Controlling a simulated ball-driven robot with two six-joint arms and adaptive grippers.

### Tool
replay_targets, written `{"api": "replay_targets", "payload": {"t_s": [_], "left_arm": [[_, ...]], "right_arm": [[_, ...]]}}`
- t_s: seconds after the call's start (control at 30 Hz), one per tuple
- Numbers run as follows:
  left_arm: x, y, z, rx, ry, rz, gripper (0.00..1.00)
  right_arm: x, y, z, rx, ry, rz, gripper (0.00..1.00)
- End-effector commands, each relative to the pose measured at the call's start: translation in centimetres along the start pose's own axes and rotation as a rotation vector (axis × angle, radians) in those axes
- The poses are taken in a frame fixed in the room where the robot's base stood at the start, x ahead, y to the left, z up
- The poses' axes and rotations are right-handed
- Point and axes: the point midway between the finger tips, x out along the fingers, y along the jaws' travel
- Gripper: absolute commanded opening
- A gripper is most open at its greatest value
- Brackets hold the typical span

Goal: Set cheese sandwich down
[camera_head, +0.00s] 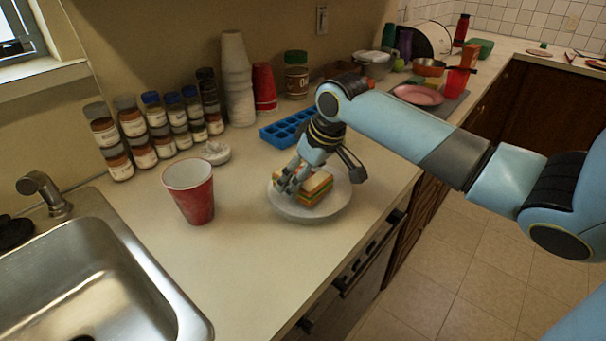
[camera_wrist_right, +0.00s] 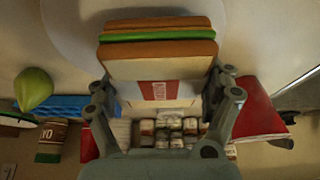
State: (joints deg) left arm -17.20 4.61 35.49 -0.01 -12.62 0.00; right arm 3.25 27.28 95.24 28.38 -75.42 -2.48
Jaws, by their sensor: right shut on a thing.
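The cheese sandwich (camera_head: 318,188), with brown bread and a green and orange filling, is at the white plate (camera_head: 312,213) in the head view. My right gripper (camera_head: 291,183) is shut on the sandwich from the left side of it. The sandwich also shows in the right wrist view (camera_wrist_right: 157,48), between the two fingers of the gripper (camera_wrist_right: 160,100). Whether its underside touches the plate cannot be told. The gripper hides part of the sandwich. My left gripper is not in view.
A red cup (camera_head: 191,196) stands left of the plate, and a blue ice tray (camera_head: 287,131) lies behind it. Spice jars (camera_head: 160,130) and stacked cups (camera_head: 237,85) line the wall. The sink (camera_head: 90,285) is at the left. Counter in front of the cup is clear.

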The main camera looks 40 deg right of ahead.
Motion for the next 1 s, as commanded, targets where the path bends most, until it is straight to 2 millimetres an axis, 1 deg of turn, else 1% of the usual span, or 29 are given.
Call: {"api": "replay_targets", "payload": {"t_s": [0.2, 0.6, 0.7, 0.73, 0.83, 1.0], "left_arm": [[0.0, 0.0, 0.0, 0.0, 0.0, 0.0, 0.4], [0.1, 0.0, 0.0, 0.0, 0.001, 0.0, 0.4], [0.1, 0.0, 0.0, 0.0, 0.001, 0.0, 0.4], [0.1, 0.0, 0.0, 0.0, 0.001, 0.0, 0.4], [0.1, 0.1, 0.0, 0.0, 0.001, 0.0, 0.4], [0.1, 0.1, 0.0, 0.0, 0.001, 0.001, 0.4]], "right_arm": [[0.0, 0.0, 0.0, 0.0, 0.001, 0.0, 0.46], [1.1, 0.0, 0.5, 0.001, 0.0, 0.0, 0.46], [1.1, 0.0, 0.4, 0.001, 0.001, 0.0, 0.46], [1.1, 0.0, 0.5, 0.001, 0.001, 0.0, 0.86], [1.1, 0.0, 0.5, 0.001, 0.001, 0.0, 0.99], [1.1, 0.0, 0.4, 0.001, 0.001, 0.0, 1.0]]}}
